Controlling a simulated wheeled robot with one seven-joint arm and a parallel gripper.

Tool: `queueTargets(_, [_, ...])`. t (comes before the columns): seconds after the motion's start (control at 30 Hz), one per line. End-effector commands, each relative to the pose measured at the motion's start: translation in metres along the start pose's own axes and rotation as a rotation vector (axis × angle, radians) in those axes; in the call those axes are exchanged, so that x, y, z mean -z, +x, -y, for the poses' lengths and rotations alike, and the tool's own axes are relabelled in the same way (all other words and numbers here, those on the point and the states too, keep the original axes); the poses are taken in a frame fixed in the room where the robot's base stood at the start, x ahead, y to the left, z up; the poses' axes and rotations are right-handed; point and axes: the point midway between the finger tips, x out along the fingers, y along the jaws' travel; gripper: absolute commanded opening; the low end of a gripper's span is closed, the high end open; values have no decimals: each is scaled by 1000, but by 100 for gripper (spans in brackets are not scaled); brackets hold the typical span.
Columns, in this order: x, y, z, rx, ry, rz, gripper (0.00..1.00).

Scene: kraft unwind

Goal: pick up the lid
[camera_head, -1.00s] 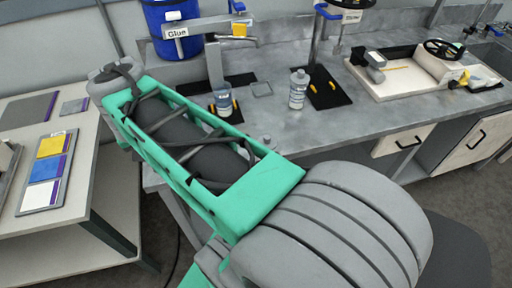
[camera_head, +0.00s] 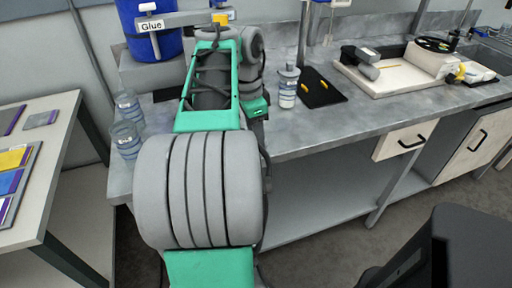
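I cannot make out a separate loose lid. A clear bottle with a pale label (camera_head: 288,92) stands upright on the grey counter, with a grey cap (camera_head: 289,70) on top. Two clear jars (camera_head: 127,105) (camera_head: 126,142) stand at the counter's left end; their tops look open. My green and grey arm covers the middle of the counter and whatever lies behind it. My gripper is not visible; the arm hides it or it lies outside the view.
A white tray (camera_head: 400,82) with equipment is farther right. A side table (camera_head: 58,165) holds coloured cards. Bare counter (camera_head: 330,135) lies in front of the mat.

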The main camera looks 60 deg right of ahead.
Motion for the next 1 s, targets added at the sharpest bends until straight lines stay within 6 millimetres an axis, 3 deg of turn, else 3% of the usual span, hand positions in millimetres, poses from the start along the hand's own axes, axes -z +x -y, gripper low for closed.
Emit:
queueTargets(0.2, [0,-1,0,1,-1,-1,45])
queueTargets(0.73, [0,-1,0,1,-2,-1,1])
queueTargets(1.0, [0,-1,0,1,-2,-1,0])
